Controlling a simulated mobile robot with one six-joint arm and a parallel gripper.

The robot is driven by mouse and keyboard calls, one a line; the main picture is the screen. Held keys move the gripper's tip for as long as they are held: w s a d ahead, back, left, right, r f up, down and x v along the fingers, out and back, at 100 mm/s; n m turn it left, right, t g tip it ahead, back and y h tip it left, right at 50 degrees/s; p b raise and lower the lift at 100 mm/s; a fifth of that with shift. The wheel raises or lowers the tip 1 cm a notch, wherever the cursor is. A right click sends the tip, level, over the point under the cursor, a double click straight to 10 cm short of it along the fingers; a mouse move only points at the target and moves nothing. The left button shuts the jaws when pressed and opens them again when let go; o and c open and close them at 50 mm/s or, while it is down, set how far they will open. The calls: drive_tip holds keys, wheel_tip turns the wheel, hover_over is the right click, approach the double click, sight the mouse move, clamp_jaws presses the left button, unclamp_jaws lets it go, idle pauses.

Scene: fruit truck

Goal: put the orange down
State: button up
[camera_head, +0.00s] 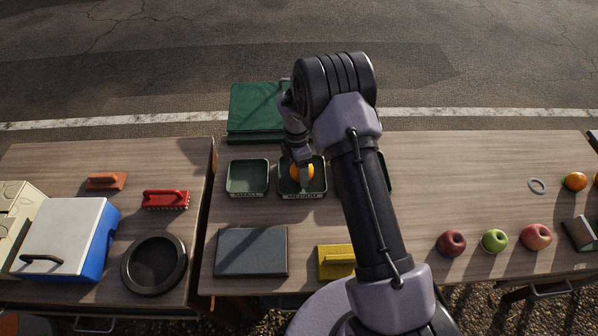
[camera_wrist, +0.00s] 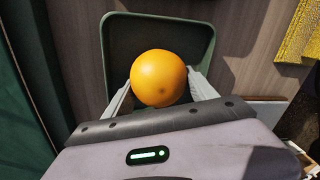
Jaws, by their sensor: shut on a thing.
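The orange (camera_head: 302,172) is at the middle tray (camera_head: 302,195), which is dark green and has a front label that seems to read "MEDIUM". In the wrist view the orange (camera_wrist: 158,78) sits between the two pale fingers of my gripper (camera_wrist: 160,90), which is shut on it. The tray (camera_wrist: 205,40) lies behind and around the orange in that view. I cannot tell whether the orange touches the tray floor. My arm hides part of the tray's surroundings in the head view.
An empty tray labelled "SMALL" (camera_head: 248,192) stands left of the middle one; another tray (camera_head: 384,172) is mostly hidden behind my arm. Apples (camera_head: 452,243) are right.

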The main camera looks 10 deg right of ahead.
drive_tip(key=shift+f, duration=0.15)
drive_tip(key=o, duration=1.7)
drive_tip(key=shift+o, duration=0.2)
